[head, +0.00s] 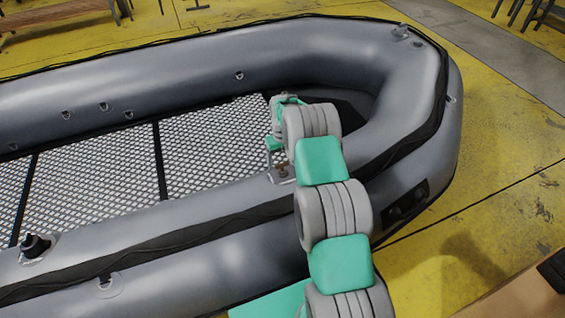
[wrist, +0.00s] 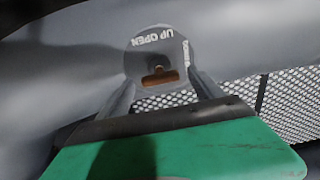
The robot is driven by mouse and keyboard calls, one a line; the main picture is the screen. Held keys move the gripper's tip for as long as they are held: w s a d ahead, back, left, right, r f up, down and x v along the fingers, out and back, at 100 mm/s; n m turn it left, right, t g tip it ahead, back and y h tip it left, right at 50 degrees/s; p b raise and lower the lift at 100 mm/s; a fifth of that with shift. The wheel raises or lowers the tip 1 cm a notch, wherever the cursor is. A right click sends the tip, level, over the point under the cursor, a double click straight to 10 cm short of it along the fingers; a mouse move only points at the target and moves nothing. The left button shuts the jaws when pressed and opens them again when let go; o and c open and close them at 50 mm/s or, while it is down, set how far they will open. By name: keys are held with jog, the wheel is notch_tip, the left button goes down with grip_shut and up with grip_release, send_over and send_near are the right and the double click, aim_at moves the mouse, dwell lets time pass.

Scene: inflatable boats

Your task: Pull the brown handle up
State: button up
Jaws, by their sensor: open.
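The brown handle (wrist: 160,76) is a small bar on a round grey plate (wrist: 158,50) with white lettering, "UP OPEN", in the wrist view. The plate sits on the grey boat tube. My gripper (wrist: 158,88) is open, with one finger on each side of the handle's lower part in the picture. I cannot tell whether the fingers touch it. In the head view, my gripper (head: 280,176) is beside the inner side of the near tube, and a small brown spot shows by it. My arm hides part of that area.
The grey inflatable boat (head: 210,62) has a metal mesh floor (head: 95,160) left of my arm. A black valve (head: 36,244) stands on the near tube. The yellow floor (head: 500,130) is open at right. A brown wooden edge (head: 520,300) shows at lower right.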

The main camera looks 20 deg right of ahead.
jog(key=shift+f, duration=0.3)
jog(key=shift+c, duration=0.4)
grip_shut()
dwell(0.3)
